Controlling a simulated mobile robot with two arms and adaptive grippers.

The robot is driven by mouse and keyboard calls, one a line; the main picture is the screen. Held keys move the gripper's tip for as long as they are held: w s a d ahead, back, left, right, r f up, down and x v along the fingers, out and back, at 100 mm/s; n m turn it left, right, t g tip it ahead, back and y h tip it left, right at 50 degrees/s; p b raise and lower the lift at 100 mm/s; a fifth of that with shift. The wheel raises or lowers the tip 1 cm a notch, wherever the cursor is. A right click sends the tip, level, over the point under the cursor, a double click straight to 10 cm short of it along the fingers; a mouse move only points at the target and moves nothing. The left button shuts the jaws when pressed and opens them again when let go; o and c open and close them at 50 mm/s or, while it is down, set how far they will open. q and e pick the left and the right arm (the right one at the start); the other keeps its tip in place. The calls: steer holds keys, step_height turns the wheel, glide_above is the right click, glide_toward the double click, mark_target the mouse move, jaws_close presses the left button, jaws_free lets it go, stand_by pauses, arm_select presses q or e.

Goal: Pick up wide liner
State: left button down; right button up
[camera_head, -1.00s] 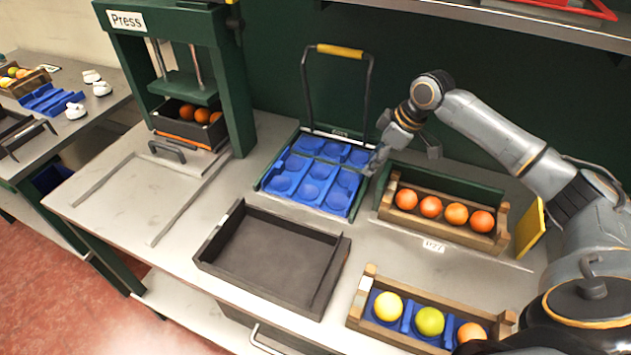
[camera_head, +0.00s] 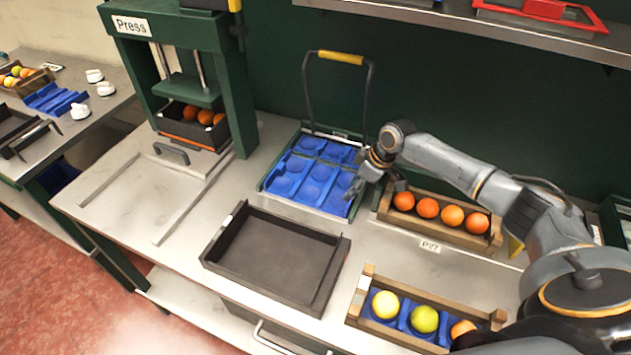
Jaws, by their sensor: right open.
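The wide blue liner (camera_head: 313,173), moulded with several round cups, lies flat in a shallow dark green frame with a raised hoop and yellow handle (camera_head: 340,57) behind it. My right gripper (camera_head: 373,181) is open and low at the liner's right edge, its fingers pointing down. One finger overlaps the liner's right side in the picture; I cannot tell whether it touches. My left gripper is not in view.
An empty dark tray (camera_head: 272,258) stands in front of the liner. A crate of oranges (camera_head: 440,233) is close right of my gripper, with a fruit crate (camera_head: 400,338) nearer. The press (camera_head: 240,110) stands left. A shelf (camera_head: 460,22) hangs above.

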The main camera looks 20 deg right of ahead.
steer(key=shift+r, duration=0.1)
jaws_close()
